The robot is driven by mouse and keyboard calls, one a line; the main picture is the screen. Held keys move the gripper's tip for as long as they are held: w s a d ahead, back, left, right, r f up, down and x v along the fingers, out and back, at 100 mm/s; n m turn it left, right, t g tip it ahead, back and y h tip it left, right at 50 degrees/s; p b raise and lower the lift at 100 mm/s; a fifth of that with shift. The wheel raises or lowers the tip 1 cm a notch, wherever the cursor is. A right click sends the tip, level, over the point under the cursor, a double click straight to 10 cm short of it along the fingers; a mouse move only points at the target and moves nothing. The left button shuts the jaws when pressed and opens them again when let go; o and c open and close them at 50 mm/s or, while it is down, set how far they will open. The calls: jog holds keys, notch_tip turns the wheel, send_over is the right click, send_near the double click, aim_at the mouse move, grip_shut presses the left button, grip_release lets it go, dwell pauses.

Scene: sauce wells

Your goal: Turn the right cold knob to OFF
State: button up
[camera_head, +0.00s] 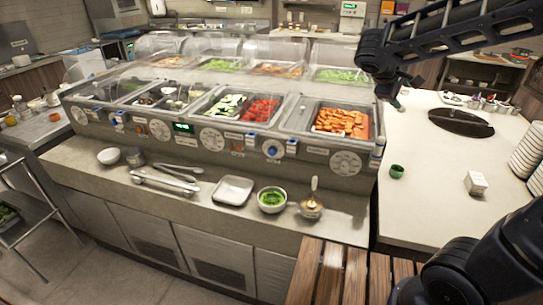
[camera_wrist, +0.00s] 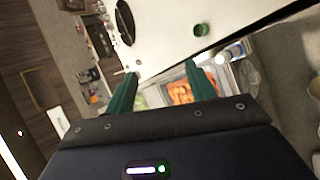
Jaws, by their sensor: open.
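The front panel of the sauce-well counter carries several round white dials and blue-marked knobs. A blue-rimmed knob (camera_head: 272,148) sits right of centre on the panel, and a large white dial (camera_head: 346,163) sits at its right end. Labels are too small to read, so I cannot tell which is marked cold or where either points. My gripper (camera_head: 396,95) is at the upper right, above and away from the panel, beside the right-hand well. In the wrist view my gripper (camera_wrist: 160,70) shows two green fingers spread apart with nothing between them. No knob is clearly visible in that view.
The right well holds orange pieces (camera_head: 342,121). Below the panel, a ledge bears tongs (camera_head: 165,182), a white tray (camera_head: 234,190), a green sauce bowl (camera_head: 271,200) and a small pot (camera_head: 312,207) with an upright utensil. A green cup (camera_head: 397,171) stands on the right white counter.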

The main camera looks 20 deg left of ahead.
jog(key=a+n+t+y, duration=0.2)
jog(key=a+n+t, duration=0.45)
jog(key=a, duration=1.35)
jog(key=s+a+n+t+y, duration=0.25)
jog(key=s+a, duration=0.25)
jog(key=a, duration=0.4)
jog(key=s+a+n+t+y, duration=0.1)
jog(key=s+a+n+y, duration=0.35)
jog(key=a, duration=0.55)
send_near(272, 153)
jog(key=shift+h, duration=0.4)
jog(key=w, duration=0.5)
jog(key=w+a, duration=0.1)
jog(key=w, duration=0.2)
jog(key=shift+w+r, duration=0.1)
jog(key=shift+w, duration=0.1)
jog(key=c, duration=1)
